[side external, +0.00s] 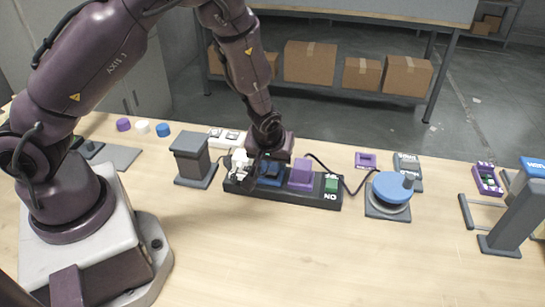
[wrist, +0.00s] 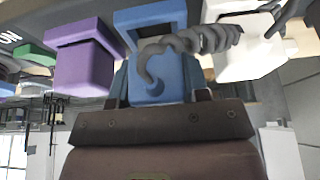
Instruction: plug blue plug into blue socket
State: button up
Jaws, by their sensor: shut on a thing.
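The blue plug (wrist: 172,82) is between the fingers of my gripper (wrist: 158,98), which is shut on it. A grey coiled cord crosses in front of the plug in the wrist view. A blue block with a dark opening, seemingly the blue socket (wrist: 150,17), is just beyond it. In the side view my gripper (side external: 268,160) is low over the dark power strip (side external: 315,199), and blue shows beneath it (side external: 271,177). I cannot tell whether the plug is in the socket, since my fingers hide the contact.
On the strip, a white plug (side external: 239,162) stands left of the blue and a purple plug (side external: 301,174) right of it, both close. A green switch (side external: 332,184) is at the right end. A grey column (side external: 192,157) and a blue-topped dial (side external: 393,187) flank the strip. The front table is clear.

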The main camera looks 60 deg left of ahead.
jog(key=shift+f, duration=0.4)
jog(key=o, duration=1.2)
jog(key=shift+c, duration=0.2)
jog(key=shift+r, duration=3.5)
